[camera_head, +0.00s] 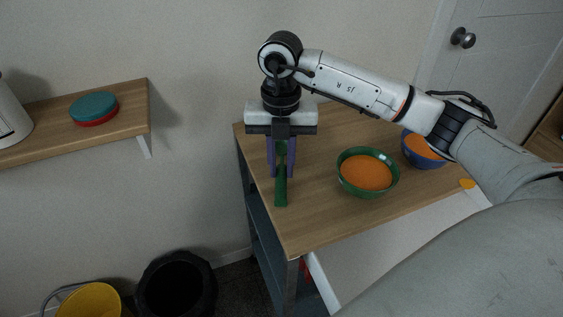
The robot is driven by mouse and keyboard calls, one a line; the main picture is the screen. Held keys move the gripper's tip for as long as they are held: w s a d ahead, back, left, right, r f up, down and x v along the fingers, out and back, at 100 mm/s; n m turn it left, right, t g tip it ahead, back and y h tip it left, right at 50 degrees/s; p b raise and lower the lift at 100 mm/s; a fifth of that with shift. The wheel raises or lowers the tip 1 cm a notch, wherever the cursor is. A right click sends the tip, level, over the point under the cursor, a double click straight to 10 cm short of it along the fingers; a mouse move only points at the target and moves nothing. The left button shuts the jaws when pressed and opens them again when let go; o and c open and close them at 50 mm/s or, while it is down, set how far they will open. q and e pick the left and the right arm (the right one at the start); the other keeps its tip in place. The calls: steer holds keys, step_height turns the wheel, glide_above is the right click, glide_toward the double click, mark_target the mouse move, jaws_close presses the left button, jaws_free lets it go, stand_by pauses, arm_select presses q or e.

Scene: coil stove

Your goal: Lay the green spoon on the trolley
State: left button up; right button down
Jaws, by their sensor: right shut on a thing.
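The green spoon (281,190) is between the purple fingers of my right gripper (281,172), near the left end of a wooden-topped trolley (310,226). My right gripper is shut on the spoon and points down. The spoon's handle reaches toward the trolley's front left corner, and its upper part is partly hidden between the fingers. I cannot tell whether the spoon touches the top. My left gripper is not in view.
A green bowl (342,176) with orange contents stands right of the gripper. A blue bowl (411,155) with orange contents is partly behind my right arm. A wall shelf (60,126) holds a teal and red stack (94,107). A black bin (177,290) stands on the floor.

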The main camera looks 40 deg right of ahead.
mark_target(281, 169)
steer(key=shift+f, duration=0.2)
steer(key=c, duration=1.6)
jaws_free()
steer(key=r+p, duration=0.1)
steer(key=r, duration=1.1)
steer(key=shift+w+r, duration=0.2)
